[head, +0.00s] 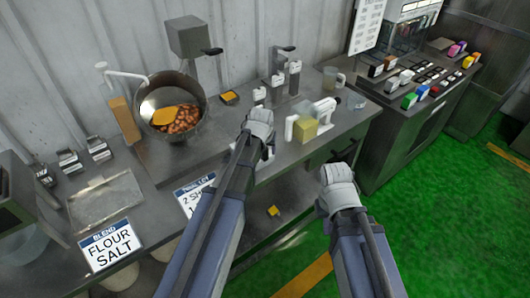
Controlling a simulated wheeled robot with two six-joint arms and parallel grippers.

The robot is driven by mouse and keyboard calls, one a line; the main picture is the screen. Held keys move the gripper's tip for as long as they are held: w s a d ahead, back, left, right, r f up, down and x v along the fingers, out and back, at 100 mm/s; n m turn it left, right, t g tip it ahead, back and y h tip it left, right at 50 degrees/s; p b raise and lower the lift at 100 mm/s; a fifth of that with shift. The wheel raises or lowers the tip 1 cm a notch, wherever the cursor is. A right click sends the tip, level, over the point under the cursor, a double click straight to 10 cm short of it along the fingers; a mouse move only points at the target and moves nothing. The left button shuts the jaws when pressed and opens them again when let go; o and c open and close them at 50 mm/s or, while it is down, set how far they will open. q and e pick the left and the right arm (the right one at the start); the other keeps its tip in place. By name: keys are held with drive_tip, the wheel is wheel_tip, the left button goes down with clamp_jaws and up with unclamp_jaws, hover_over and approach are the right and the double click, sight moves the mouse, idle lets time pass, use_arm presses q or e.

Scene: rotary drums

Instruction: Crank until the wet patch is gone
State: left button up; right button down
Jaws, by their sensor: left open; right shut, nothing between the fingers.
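A dark metal drum (154,97) stands tilted at the back left of the counter, its mouth facing me. Several brown lumps (184,119) lie in it, with an orange-yellow patch (164,115) at their left. A white bent pipe or handle (125,73) reaches to the drum's upper left rim; I cannot tell whether it is the crank. My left gripper (262,118) is open over the counter, right of the drum and apart from it. Its fingers are hard to make out. My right gripper (336,172) is shut and empty in front of the counter's edge.
A white device (324,108) with a yellow block (305,129) stands right of my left gripper. White-handled taps (293,67) stand behind. Signs (111,243) and a shallow tray (94,203) lie left. A console (405,92) with coloured blocks is at right. Green floor is open at lower right.

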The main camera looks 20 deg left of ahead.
use_arm(q)
clamp_jaws()
idle(0.4)
idle(0.9)
